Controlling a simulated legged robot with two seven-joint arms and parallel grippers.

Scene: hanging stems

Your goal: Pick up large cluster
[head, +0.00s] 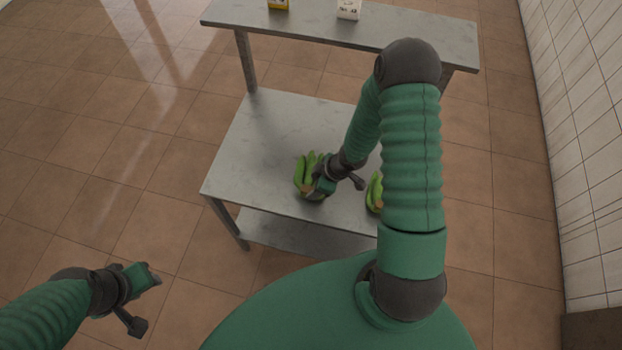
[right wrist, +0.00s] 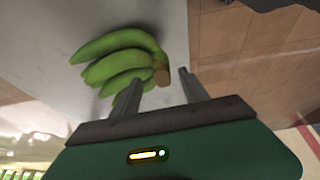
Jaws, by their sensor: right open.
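A cluster of green bananas (head: 303,176) lies on the grey metal table. In the right wrist view the cluster (right wrist: 118,62) shows several fingers joined at a brown stem end. My right gripper (head: 319,187) is low over the table at this cluster's near right side. In the right wrist view its two fingers (right wrist: 159,90) are apart, with the stem end close to their tips and partly between them. A second green cluster (head: 375,191) lies to the right, partly hidden by my right arm. My left gripper (head: 153,274) is off the table at lower left, its fingers unclear.
The table (head: 255,140) has free room left of and behind the clusters. A raised shelf (head: 320,25) at the back holds a yellow box (head: 278,4) and a white box (head: 348,9). A white tiled wall (head: 580,120) stands at right.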

